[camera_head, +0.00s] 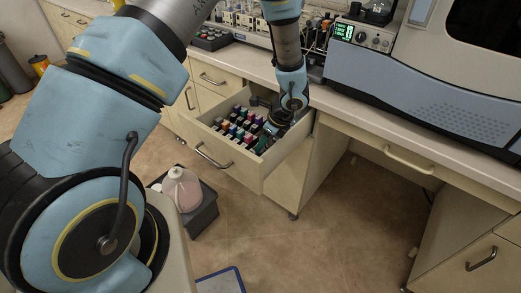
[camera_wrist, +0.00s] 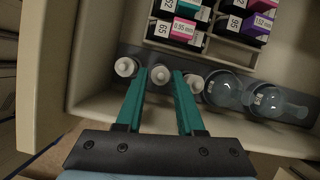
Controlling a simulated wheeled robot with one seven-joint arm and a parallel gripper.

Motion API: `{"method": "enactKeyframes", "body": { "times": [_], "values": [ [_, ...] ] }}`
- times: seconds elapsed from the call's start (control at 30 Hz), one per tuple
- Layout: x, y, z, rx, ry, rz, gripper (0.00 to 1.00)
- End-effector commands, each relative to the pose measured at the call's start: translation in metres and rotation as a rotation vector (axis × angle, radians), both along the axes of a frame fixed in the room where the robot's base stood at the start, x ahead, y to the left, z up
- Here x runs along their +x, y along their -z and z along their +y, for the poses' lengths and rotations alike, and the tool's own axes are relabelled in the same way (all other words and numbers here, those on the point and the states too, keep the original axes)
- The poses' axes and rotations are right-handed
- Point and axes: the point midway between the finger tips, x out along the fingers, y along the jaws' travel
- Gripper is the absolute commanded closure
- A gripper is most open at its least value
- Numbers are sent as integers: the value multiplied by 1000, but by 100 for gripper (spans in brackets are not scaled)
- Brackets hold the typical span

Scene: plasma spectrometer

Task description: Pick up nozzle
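Three small white-capped pieces, seemingly nozzles, stand in a row along the drawer floor in the wrist view: a left one (camera_wrist: 125,67), a middle one (camera_wrist: 160,75) and a right one (camera_wrist: 194,83). My gripper (camera_wrist: 159,76) points down into the open drawer, its two teal fingers apart. The middle nozzle shows between the fingertips, with a gap on each side. The left and right nozzles lie just outside the fingers. In the head view the nozzles are hidden behind my wrist and the drawer contents.
The open drawer (camera_head: 262,176) has raised walls close around my gripper. Labelled coloured boxes (camera_wrist: 182,30) fill racks beside the nozzles. Clear glass vessels (camera_wrist: 225,89) lie to the right in the wrist view. The counter with the spectrometer (camera_head: 430,95) stands behind and right.

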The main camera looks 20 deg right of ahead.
Motion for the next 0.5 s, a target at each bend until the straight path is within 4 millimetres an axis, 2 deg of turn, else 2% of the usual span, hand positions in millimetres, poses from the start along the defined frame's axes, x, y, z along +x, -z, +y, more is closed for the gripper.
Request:
{"method": "enactKeyframes", "body": {
  "times": [0.2, 0.43, 0.5],
  "values": [
    [6, 18, 5, 0, -1, 0, 63],
    [7, 19, 5, -1, -1, -1, 63],
    [7, 19, 5, -1, -1, -1, 70]
  ]
}}
